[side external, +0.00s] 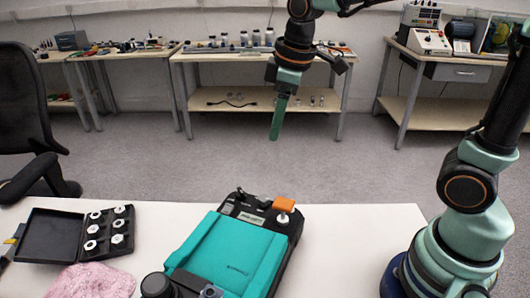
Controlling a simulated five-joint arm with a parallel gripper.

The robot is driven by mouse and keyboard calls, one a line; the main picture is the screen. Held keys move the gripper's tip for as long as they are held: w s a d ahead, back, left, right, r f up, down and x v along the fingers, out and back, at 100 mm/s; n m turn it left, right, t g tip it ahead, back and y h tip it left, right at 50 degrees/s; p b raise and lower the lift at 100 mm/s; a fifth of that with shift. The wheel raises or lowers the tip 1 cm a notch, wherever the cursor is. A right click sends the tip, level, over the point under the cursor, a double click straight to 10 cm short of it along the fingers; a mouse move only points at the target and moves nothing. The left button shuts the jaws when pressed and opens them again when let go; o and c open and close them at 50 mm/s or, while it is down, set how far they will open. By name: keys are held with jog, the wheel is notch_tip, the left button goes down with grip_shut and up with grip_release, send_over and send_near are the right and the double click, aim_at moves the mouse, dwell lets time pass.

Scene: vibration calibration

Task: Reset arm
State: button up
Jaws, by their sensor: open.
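My gripper (282,103) hangs in the air above the far edge of the white table, pointing down. Its green fingers line up from this side, so the gap between them is hidden. Nothing shows between or below them. A teal and black device (228,252) lies on the table below and nearer the camera, apart from my gripper. An orange block (284,204) and a small white-topped part (283,219) are at the device's far right corner.
An open black case (50,242) with several white-topped pieces lies at the left, beside a crumpled pink cloth (90,281). A black round knob (156,285) is at the front. The white table (355,235) is bare right of the device. A black chair (25,110) stands behind left.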

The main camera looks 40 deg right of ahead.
jog(key=s+d+m+t, duration=0.3)
jog(key=s+d+m, duration=0.1)
jog(key=s+m, duration=0.3)
jog(key=shift+s+d, duration=0.35)
jog(key=shift+s, duration=0.35)
jog(key=shift+r, duration=0.15)
jog(key=shift+c, duration=0.3)
